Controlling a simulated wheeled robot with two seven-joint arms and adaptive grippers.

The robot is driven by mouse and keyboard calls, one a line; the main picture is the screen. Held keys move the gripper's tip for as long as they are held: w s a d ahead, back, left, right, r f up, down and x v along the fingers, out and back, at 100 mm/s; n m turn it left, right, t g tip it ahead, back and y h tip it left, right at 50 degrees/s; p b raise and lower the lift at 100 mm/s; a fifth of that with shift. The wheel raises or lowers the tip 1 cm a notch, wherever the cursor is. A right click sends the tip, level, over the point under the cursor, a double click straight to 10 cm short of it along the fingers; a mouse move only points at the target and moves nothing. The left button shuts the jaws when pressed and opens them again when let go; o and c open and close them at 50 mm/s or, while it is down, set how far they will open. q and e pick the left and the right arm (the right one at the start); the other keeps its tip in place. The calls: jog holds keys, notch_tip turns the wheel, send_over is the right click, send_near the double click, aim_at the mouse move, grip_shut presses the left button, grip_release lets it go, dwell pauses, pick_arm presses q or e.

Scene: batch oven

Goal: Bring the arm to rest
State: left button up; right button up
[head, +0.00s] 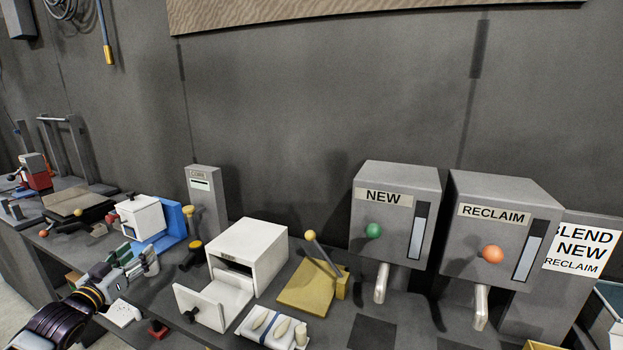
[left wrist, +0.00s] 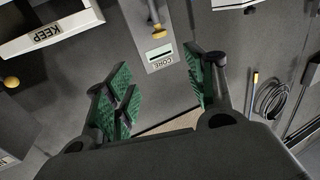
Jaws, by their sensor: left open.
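My left arm (head: 75,307) comes in from the lower left, low over the bench. Its gripper (head: 136,262) is beside the small white box with a blue bracket (head: 142,217) and left of the white oven-like box (head: 249,254). I cannot tell whether it touches anything there. In the left wrist view the green-padded fingers of this gripper (left wrist: 160,92) are spread wide, with nothing between them. A grey post labelled CORE (left wrist: 160,57) shows beyond the fingers; it also stands at the wall in the head view (head: 207,200). My right gripper is in neither view.
The white box has its front (head: 214,304) swung or pulled out. A yellow plate with a lever (head: 306,287), a white tray (head: 272,327) and the NEW (head: 394,215) and RECLAIM (head: 495,232) dispensers stand to its right.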

pick_arm(q)
jog(key=s+a+f+m+g+y, duration=0.3)
jog(key=a+f+g+y, duration=0.15)
jog(key=a+f, duration=1.55)
jog(key=s+f+g+y, duration=0.1)
jog(key=s+f+g, duration=0.1)
jog(key=s+f, duration=0.6)
jog(key=s+a+f+g, duration=0.15)
jog(key=s+f, duration=0.25)
jog(key=f, duration=0.9)
jog(key=s+f+g+y, duration=0.1)
jog(key=s+f+g, duration=0.1)
jog(key=s+f, duration=0.6)
jog(key=s+d+f+n+g+h, duration=0.1)
jog(key=s+d+f+g, duration=0.2)
jog(key=s+d+f, duration=0.6)
jog(key=s+d+f+g+h, duration=0.15)
jog(key=s+d+f, duration=0.45)
jog(key=s+f, duration=0.7)
jog(key=s+d+f+h, duration=0.1)
jog(key=s+d+f, duration=0.1)
jog(key=d, duration=0.6)
jog(key=s+d+f+g, duration=0.1)
jog(key=s+d+f, duration=0.2)
jog(key=d, duration=0.6)
jog(key=s+d+f+g+h, duration=0.1)
jog(key=s+d+f, duration=0.1)
jog(key=s+d, duration=0.3)
jog(key=d, duration=0.4)
jog(key=shift+f+h, duration=0.3)
